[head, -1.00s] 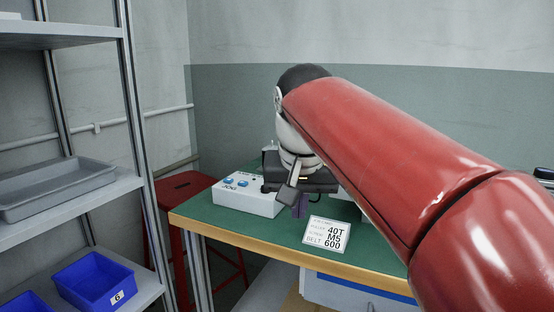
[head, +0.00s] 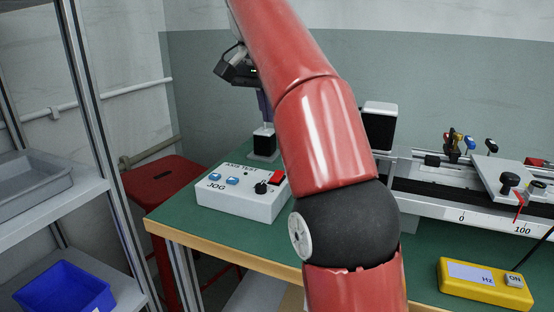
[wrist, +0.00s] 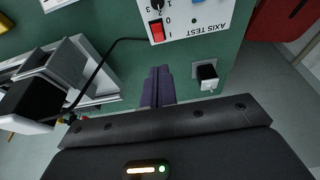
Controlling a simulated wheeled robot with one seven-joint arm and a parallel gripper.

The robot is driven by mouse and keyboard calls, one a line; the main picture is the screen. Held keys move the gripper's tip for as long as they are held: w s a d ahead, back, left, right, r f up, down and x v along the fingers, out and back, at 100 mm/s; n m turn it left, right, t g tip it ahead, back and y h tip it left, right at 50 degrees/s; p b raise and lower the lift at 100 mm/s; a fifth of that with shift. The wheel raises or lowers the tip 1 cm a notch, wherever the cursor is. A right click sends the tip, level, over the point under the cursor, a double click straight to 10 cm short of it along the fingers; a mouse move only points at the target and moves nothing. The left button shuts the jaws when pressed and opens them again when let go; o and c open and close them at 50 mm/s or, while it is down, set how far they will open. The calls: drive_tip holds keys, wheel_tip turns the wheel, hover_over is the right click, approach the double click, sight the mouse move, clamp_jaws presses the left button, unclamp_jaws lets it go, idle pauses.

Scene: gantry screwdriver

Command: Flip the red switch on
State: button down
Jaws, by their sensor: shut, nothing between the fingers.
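The red switch (head: 277,178) is a rocker on top of a white control box (head: 238,203) marked JOG and AXIS TEST. In the wrist view the red switch (wrist: 156,31) sits between 0 and I marks near the upper middle. Which side is pressed in is hard to tell. My gripper (wrist: 160,70) has its purple fingers together and empty. They point toward the box's edge near the switch, apart from it. In the head view my gripper (head: 265,118) is above the table behind the box, its fingers pointing down.
A black knob (head: 260,187) and blue buttons (head: 232,181) are beside the switch. A small black-and-white block (wrist: 207,78) stands near the box. My arm hides mid-table.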

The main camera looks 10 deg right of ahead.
sight(279, 172)
drive_tip(key=shift+f, duration=0.1)
drive_tip(key=b+x, duration=0.7)
drive_tip(key=x, duration=0.6)
drive_tip(key=shift+f, duration=0.4)
